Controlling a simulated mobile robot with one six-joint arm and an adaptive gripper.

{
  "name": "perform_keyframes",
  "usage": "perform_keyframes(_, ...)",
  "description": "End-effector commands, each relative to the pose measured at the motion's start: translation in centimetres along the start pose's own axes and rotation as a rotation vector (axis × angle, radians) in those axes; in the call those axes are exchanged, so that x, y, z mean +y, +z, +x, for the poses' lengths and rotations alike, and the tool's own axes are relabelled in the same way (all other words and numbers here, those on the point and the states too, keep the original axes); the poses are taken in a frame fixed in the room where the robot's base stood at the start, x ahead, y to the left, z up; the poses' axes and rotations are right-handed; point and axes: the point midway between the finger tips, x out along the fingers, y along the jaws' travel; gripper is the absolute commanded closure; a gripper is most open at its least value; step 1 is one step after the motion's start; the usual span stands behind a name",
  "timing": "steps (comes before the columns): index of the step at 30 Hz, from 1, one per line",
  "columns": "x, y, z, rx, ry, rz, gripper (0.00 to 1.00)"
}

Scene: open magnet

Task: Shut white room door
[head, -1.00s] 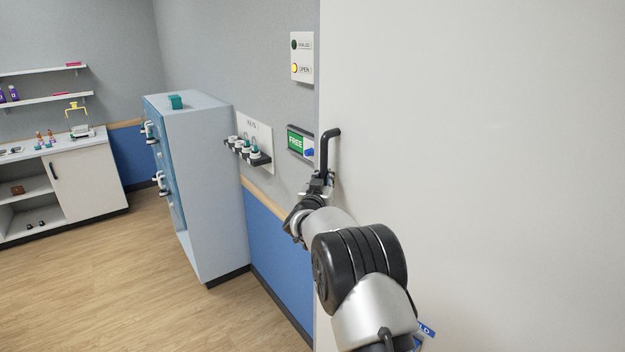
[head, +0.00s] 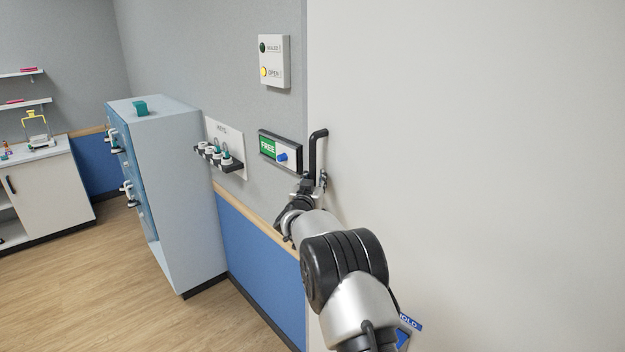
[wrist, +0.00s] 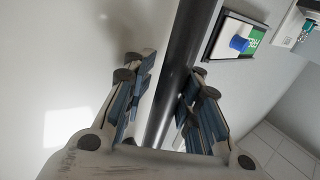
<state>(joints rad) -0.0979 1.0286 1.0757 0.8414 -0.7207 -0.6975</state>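The white door (head: 460,170) fills the right of the head view, its left edge standing in front of the grey wall. Its upright black bar handle (head: 313,158) is near that edge. My gripper (head: 312,185) is at the lower part of the handle. In the wrist view, the handle bar (wrist: 177,75) runs between the two blue-padded fingers of my gripper (wrist: 167,95). A gap shows between the bar and the left finger; contact on the right side cannot be told. My arm hides part of the door's lower edge.
A wall panel (head: 274,61) has its yellow lamp lit beside "OPEN". A green "FREE" sign (head: 268,146) with a blue knob is left of the handle. A key rack (head: 232,166), a light blue cabinet (head: 185,210) and a white counter (head: 50,185) stand farther left. Wooden floor (head: 120,285) is clear.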

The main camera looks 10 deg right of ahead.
Motion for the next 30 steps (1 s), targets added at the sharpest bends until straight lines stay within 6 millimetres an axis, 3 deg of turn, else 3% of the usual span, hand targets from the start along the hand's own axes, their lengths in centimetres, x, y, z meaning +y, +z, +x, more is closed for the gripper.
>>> perform_keyframes(9,0.1,0.1,0.0,-0.002,0.001,-0.001,0.6)
perform_keyframes(20,-0.1,-0.2,-0.3,0.002,-0.002,0.0,0.6)
perform_keyframes(26,-0.2,-0.2,-2.3,0.0,-0.003,-0.001,0.6)
perform_keyframes(30,-0.2,-0.2,-4.9,0.0,-0.004,-0.002,0.6)
